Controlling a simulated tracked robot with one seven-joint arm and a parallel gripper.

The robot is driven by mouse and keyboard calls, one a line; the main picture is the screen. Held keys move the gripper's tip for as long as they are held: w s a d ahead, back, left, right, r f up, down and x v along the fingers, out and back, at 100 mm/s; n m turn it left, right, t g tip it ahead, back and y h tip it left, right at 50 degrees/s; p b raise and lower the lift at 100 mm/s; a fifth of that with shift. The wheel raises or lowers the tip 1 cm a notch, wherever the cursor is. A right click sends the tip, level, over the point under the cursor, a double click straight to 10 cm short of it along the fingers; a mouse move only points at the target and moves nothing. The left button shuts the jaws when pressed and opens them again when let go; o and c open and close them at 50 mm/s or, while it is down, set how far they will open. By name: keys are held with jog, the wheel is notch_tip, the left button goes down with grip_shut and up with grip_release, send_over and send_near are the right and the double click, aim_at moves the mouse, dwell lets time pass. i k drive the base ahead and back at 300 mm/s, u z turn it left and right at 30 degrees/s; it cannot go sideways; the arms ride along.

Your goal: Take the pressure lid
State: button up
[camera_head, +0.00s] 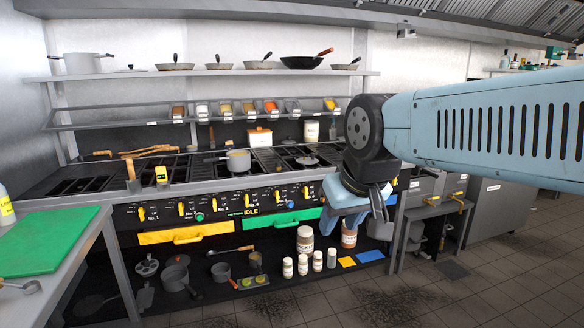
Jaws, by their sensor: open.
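I cannot tell for sure which thing is the pressure lid. A small flat round lid-like piece (307,160) lies on the stove top, right of a light pot (238,160). A flat lid with a small knob (130,70) lies on the upper shelf beside a large pot. A round metal piece with knobs or holes (148,266) is on the low shelf at the left. My gripper (352,222) hangs from my blue arm in front of the stove's right part, pointing down. It is open, with nothing seen in it, and apart from all these pieces.
The stove (250,200) has a row of knobs along its front. Several jars (305,240) and pots stand on the low shelf. Pans line the upper shelf (215,73). A counter with a green board (45,240) is at left.

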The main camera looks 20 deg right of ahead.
aim_at(304, 161)
jog(key=z, duration=0.3)
jog(key=i, duration=0.9)
jog(key=z, duration=0.8)
jog(key=i, duration=2.2)
jog(key=u, duration=0.05)
